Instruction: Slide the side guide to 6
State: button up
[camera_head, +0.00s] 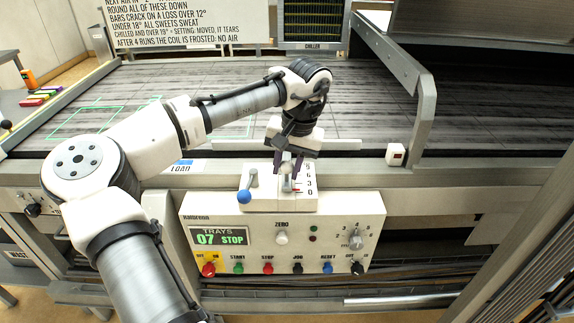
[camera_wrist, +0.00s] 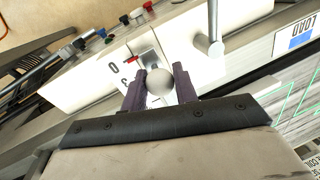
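The side guide control is a small white box (camera_head: 262,202) on top of the control panel. A grey ball knob (camera_wrist: 159,80) stands on it, and a number scale (camera_head: 309,180) runs along its right side. A small red pointer (camera_head: 297,189) is at the low end of the scale, near 0 and 3; it also shows in the wrist view (camera_wrist: 130,60). My gripper (camera_head: 287,165) reaches down from above, with one dark finger on each side of the knob. In the wrist view the fingers appear to touch it on both sides.
A lever with a blue ball (camera_head: 244,197) stands just left of the knob. The control panel (camera_head: 330,215) below has several coloured buttons and a display reading 07 STOP. The dark conveyor belt (camera_head: 360,100) lies behind.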

grip_shut()
jog(key=shift+w+r, duration=0.15)
jog(key=shift+w, duration=0.15)
jog(key=w+p, duration=0.3)
jog(key=w, duration=0.1)
jog(key=shift+w, duration=0.75)
jog(key=o, duration=0.6)
grip_release()
jog(key=d+r, duration=0.1)
jog(key=r, duration=0.3)
jog(key=r+b, duration=0.1)
jog(key=r, duration=0.4)
jog(key=d+r, duration=0.1)
jog(key=r, duration=0.3)
jog(key=shift+s+d+r, duration=0.2)
jog(key=shift+s+d, duration=0.1)
